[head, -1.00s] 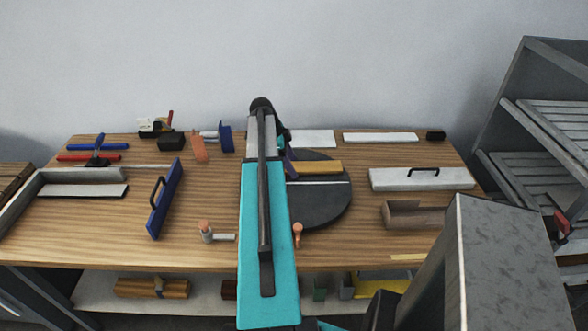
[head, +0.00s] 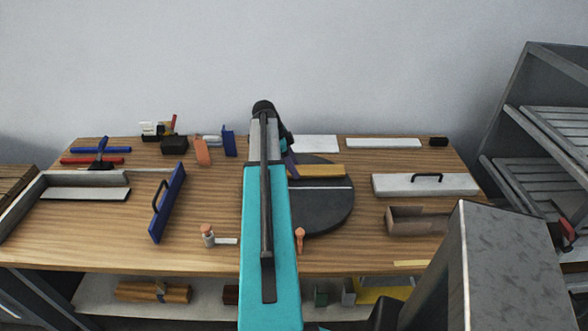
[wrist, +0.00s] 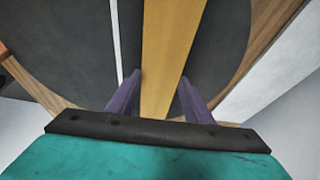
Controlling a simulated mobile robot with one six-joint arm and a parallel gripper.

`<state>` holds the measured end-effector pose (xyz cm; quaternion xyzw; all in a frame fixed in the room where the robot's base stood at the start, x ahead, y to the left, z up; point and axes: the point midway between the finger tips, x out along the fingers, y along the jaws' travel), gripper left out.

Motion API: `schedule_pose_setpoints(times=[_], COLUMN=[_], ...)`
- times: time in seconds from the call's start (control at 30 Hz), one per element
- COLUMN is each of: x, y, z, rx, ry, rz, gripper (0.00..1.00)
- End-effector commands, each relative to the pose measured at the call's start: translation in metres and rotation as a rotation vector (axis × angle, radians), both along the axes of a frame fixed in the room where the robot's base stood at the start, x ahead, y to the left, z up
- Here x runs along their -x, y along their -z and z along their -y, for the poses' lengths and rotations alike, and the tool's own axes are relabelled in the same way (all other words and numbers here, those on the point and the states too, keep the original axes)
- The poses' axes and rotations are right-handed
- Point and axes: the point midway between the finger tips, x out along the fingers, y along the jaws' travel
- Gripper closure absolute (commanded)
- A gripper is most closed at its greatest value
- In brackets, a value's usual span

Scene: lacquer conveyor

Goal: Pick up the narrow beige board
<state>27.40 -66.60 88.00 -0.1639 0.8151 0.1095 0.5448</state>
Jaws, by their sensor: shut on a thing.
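The narrow beige board (head: 318,171), ochre in tone, lies over the dark round disc (head: 325,210) in the head view. In the wrist view the board (wrist: 168,50) runs lengthwise between the two purple fingers of my gripper (wrist: 160,77). The gripper is shut on it. In the head view my gripper (head: 291,166) is at the board's left end, partly hidden by my arm. I cannot tell whether the board touches the disc or is slightly above it.
A white board (head: 383,143) and a grey float with a black handle (head: 425,185) are on the right. A blue handled float (head: 167,203) stands left. A small orange-topped tool (head: 300,238) is near the front. The wooden tabletop (head: 110,230) is clear at front left.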

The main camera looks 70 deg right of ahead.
Motion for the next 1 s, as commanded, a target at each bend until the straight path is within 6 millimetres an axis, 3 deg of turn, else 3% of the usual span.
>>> schedule_pose_setpoints(times=[0.37, 1.0], x=[0.000, 0.064], y=[-0.028, -0.034], z=[0.001, -0.057], rx=[0.003, 0.002], ry=[0.001, 0.004], rz=[0.000, 0.000], gripper=[0.83, 0.83])
